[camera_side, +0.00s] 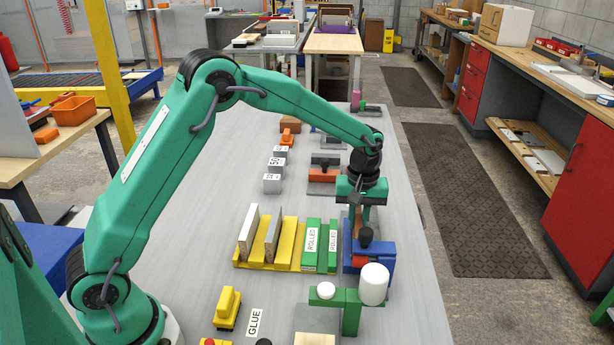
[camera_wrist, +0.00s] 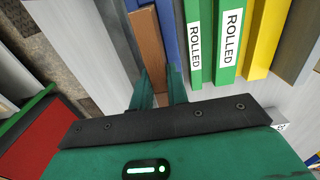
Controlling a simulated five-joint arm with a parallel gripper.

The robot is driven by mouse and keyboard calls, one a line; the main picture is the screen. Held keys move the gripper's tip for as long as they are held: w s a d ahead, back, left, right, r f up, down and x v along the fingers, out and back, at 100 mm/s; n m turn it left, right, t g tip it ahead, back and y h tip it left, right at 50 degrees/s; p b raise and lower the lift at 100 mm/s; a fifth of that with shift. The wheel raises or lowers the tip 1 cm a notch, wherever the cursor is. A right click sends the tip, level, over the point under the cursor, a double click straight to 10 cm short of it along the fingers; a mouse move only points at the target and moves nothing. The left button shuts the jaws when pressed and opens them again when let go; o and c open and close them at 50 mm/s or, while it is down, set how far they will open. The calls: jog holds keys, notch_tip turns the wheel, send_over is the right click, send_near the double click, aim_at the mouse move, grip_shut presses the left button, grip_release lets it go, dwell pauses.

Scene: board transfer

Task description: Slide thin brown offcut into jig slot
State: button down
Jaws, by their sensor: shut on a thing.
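My gripper (camera_side: 357,208) is shut on the thin brown offcut (camera_side: 357,224), which hangs down from the jaws. In the wrist view, the offcut (camera_wrist: 148,40) runs forward from between the green fingers (camera_wrist: 158,88). A blue jig (camera_side: 382,262) with a black knob and a red-orange part stands beneath the gripper. In the wrist view, a blue strip (camera_wrist: 169,25) lies close along the offcut's right side. I cannot tell whether the offcut's lower end is inside a slot, as the knob and jig hide it.
Two green holders marked ROLLED (camera_side: 321,246) stand left of the jig. A yellow rack (camera_side: 283,258) with upright boards is further left. A green stand with a white cylinder (camera_side: 374,284) is in front. Grey tabletop (camera_side: 225,215) is clear at left.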

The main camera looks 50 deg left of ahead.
aim_at(358, 218)
jog(key=shift+f, duration=1.4)
jog(key=c, duration=1.3)
grip_release()
notch_tip(358, 218, up, 7)
jog(key=shift+r, duration=0.35)
